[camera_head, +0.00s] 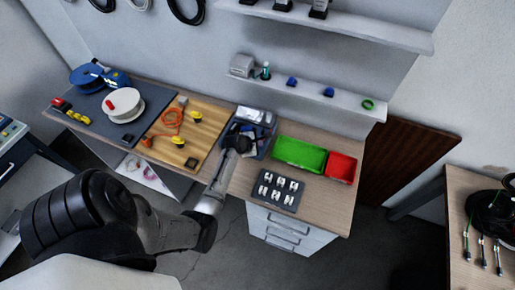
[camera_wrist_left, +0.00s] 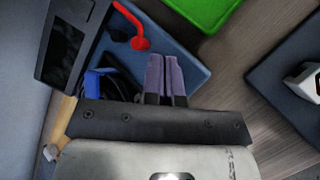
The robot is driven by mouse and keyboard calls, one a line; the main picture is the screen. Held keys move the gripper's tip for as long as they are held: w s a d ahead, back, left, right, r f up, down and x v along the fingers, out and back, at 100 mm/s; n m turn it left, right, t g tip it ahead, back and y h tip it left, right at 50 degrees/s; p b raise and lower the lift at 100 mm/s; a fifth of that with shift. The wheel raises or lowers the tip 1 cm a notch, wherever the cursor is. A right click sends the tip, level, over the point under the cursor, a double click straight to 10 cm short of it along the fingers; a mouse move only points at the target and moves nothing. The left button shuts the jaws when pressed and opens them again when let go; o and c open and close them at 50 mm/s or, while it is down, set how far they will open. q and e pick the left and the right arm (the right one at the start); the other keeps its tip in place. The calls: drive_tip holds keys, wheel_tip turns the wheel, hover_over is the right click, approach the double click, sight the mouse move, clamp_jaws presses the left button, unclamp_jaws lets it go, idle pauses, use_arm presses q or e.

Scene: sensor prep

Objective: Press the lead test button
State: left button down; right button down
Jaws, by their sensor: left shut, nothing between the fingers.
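A tester with a dark screen (camera_wrist_left: 68,52) lies at the upper left of the left wrist view; in the head view it shows as a grey and white device (camera_head: 256,115) at the back of a blue tray (camera_wrist_left: 190,62). I cannot make out a lead test button. A red hooked lead part (camera_wrist_left: 137,26) and a blue piece (camera_wrist_left: 94,82) lie in the tray. My left gripper (camera_wrist_left: 166,57) is shut and empty over the tray, its fingertips right of the tester; it also shows in the head view (camera_head: 240,141). Contact cannot be told. My right gripper is out of view.
A green bin (camera_head: 299,153) and a red bin (camera_head: 341,167) stand right of the tray. A dark tray of white parts (camera_head: 278,189) is in front. A wooden board (camera_head: 192,135) with an orange cable lies left. A shelf (camera_head: 310,95) hangs behind.

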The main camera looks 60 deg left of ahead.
use_arm(q)
drive_tip(key=shift+f, duration=0.1)
drive_tip(key=shift+f, duration=0.3)
idle(0.4)
drive_tip(key=shift+f, duration=0.45)
drive_tip(key=shift+r, duration=0.1)
idle(0.6)
drive_tip(key=shift+r+p, duration=0.75)
drive_tip(key=shift+p, duration=0.3)
